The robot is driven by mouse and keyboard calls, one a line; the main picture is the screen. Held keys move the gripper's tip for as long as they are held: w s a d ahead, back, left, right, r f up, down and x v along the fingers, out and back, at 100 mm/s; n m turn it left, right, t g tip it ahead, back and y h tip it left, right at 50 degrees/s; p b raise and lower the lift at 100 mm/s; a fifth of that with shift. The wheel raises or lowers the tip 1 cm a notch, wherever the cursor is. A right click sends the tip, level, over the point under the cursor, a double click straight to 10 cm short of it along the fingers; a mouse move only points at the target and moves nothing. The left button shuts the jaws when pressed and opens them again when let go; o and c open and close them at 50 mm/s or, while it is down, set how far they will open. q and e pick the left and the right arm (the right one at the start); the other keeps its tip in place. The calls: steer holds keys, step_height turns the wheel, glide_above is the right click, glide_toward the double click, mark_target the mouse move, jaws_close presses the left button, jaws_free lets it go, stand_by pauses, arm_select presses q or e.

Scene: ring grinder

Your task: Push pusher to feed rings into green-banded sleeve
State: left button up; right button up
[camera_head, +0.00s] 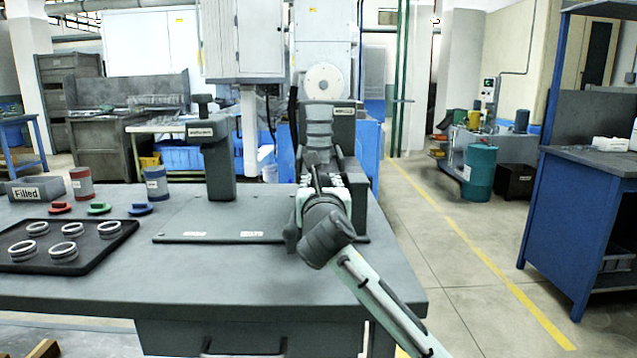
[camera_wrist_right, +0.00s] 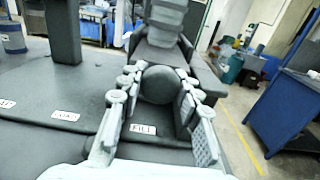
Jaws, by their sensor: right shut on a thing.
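My right gripper (camera_head: 318,182) reaches over the right end of the bench. In the right wrist view the two fingers of my right gripper (camera_wrist_right: 158,80) are on either side of a dark round knob (camera_wrist_right: 158,86), which looks like the pusher's end, and are shut on it. A grey ribbed body (camera_head: 318,125) stands just beyond the gripper, and it also shows in the wrist view (camera_wrist_right: 165,27). No green-banded sleeve can be made out. A red-banded sleeve (camera_head: 82,183) and a blue-banded sleeve (camera_head: 156,183) stand at the back left. My left gripper is not in view.
A dark tray (camera_head: 98,252) holds several rings at the left. Red (camera_head: 60,208), green (camera_head: 98,209) and blue (camera_head: 141,209) caps lie behind it. A grey post fixture (camera_head: 219,165) stands on a plate left of my gripper. The bench front (camera_head: 200,285) is clear.

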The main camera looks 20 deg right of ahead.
steer(key=shift+a+f, duration=0.1)
steer(key=o, duration=1.1)
steer(key=shift+s, duration=0.15)
steer(key=shift+v, duration=2.4)
